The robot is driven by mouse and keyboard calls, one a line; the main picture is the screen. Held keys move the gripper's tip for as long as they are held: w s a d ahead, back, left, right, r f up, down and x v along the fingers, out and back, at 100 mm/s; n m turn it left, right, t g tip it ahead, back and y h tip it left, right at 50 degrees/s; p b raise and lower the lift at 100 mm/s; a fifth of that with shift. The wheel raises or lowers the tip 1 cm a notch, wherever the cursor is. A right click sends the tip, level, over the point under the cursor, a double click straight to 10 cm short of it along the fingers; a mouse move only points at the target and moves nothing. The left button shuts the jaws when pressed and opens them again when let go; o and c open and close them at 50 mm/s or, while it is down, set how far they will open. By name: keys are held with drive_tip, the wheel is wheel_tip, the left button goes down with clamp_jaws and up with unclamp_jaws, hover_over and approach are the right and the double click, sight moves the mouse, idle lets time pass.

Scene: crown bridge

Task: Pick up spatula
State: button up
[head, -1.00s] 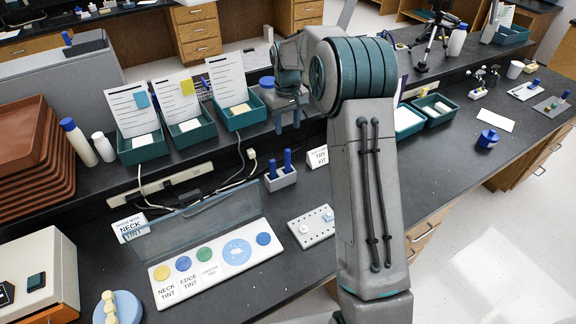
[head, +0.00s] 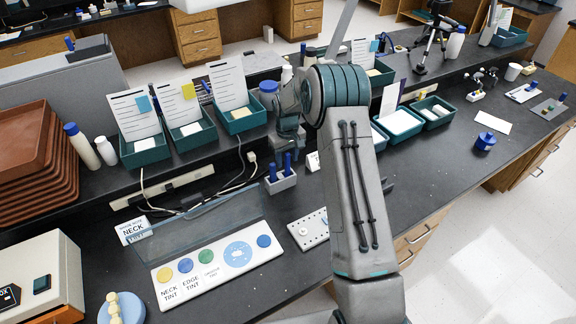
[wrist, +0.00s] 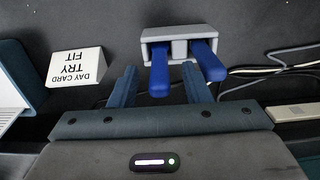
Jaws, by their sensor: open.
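Two blue-handled tools stand in a small grey holder (head: 283,183) on the lower bench. Which one is the spatula I cannot tell, because only the handles show. In the wrist view the left blue handle (wrist: 159,75) appears between the fingertips of my gripper (wrist: 159,70), and the right blue handle (wrist: 208,62) lies just beyond the right finger. My gripper is open and empty, its fingers pointing toward the holder, which also shows in the wrist view (wrist: 180,33).
A white tint panel (head: 215,264) with a clear raised lid (head: 200,230) lies in front. A perforated plate (head: 309,230) is nearby. Cables (head: 240,160) and teal trays (head: 190,135) are behind.

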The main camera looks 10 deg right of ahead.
sight(287, 169)
drive_tip(key=shift+f, duration=1.4)
clamp_jaws()
